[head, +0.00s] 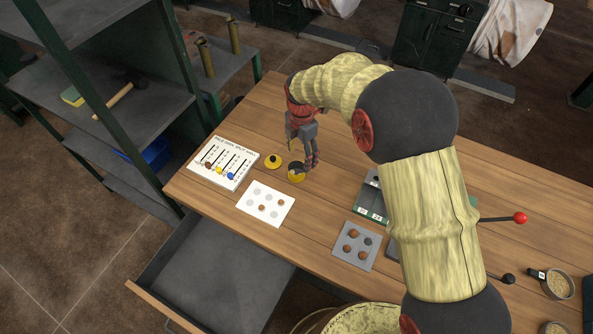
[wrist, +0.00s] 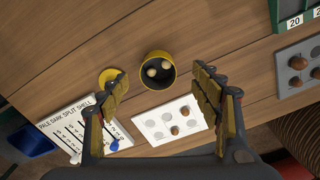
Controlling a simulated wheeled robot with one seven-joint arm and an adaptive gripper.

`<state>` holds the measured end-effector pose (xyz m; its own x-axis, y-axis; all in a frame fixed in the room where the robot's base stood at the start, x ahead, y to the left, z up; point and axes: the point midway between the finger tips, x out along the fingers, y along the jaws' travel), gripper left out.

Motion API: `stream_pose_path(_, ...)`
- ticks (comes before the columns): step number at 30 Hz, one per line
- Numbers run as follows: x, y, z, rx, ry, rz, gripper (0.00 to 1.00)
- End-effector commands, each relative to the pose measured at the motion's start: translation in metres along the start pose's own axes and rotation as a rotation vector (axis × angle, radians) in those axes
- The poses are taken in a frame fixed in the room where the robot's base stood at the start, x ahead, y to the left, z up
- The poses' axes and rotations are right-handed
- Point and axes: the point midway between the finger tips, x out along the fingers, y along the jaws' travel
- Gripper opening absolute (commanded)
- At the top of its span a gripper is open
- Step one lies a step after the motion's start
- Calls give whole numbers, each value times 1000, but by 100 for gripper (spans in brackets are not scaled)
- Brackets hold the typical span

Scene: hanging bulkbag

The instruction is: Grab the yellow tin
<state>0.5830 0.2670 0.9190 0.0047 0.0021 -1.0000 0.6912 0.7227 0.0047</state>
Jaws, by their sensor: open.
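The yellow tin (wrist: 157,71) stands open on the wooden table, with a couple of round pale things inside it. In the head view the tin (head: 296,177) is partly hidden by my gripper. A yellow lid (wrist: 111,77) with a dark centre lies to its left, and it also shows in the head view (head: 273,161). My gripper (wrist: 166,92) is open and empty, pointing down above the table. In the wrist view the tin shows between and beyond its two fingers. I cannot tell how high above the tin the fingers are.
A white tally board (head: 222,163) with coloured beads and a white card (head: 265,204) with brown round pieces lie close by. A grey card (head: 355,245) and a green box (head: 371,203) are to the right. An open drawer (head: 210,285) juts out in front.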

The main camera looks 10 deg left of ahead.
Motion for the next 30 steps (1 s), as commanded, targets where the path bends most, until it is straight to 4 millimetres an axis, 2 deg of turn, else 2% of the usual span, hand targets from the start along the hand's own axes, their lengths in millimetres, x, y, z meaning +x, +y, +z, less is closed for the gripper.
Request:
stream_pose_path(9, 33, 4, -4, -38, 3, -8, 65)
stream_pose_path(14, 44, 4, -5, -37, 3, -7, 65)
stream_pose_path(22, 81, 4, -7, -35, 3, -7, 65)
stream_pose_path(30, 84, 4, -7, -35, 2, -5, 65)
